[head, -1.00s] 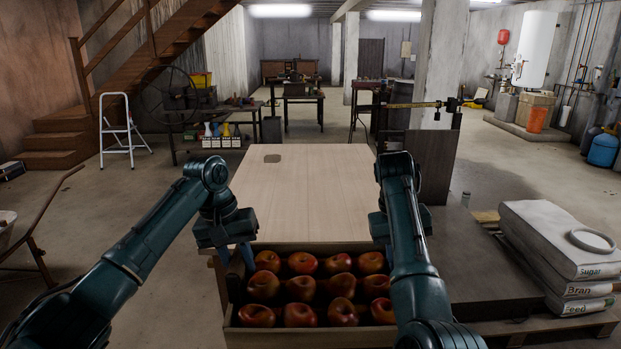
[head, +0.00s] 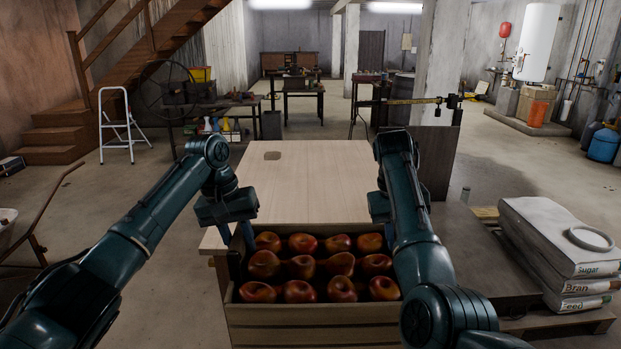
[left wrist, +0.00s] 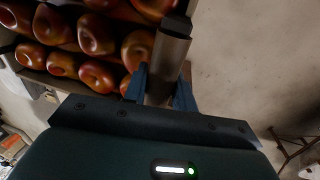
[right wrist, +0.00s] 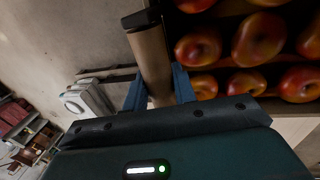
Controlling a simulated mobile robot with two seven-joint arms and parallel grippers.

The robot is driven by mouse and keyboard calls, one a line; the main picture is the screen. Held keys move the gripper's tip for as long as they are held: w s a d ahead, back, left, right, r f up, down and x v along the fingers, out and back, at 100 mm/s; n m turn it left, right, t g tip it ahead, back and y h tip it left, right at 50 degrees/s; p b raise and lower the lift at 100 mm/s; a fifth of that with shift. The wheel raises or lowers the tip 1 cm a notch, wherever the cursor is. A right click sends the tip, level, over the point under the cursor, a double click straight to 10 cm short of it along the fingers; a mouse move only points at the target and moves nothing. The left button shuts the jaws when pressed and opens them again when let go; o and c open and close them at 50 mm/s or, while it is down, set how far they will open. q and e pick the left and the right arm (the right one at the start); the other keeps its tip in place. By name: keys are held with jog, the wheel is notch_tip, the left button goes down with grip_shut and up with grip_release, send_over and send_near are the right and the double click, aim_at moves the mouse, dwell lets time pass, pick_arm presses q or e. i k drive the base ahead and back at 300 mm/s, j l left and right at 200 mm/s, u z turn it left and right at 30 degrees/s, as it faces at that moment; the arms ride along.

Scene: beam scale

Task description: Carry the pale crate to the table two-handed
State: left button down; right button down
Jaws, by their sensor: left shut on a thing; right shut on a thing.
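The pale wooden crate (head: 312,312), full of red apples, is in front of me at the near edge of the table in the head view. My left gripper (head: 243,222) is at the crate's left side; the left wrist view shows its blue fingers (left wrist: 160,88) shut around a round handle bar (left wrist: 168,58). The crate looks level. Its underside is hidden.
A beam scale (head: 420,101) with a dark upright panel stands right of the table. Stacked sacks (head: 560,250) with a pale ring lie on a pallet at the right. A white step stool (head: 121,125) stands at the left. Floor left of the table is mostly clear.

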aim_at(312, 216)
jog(key=i, duration=1.6)
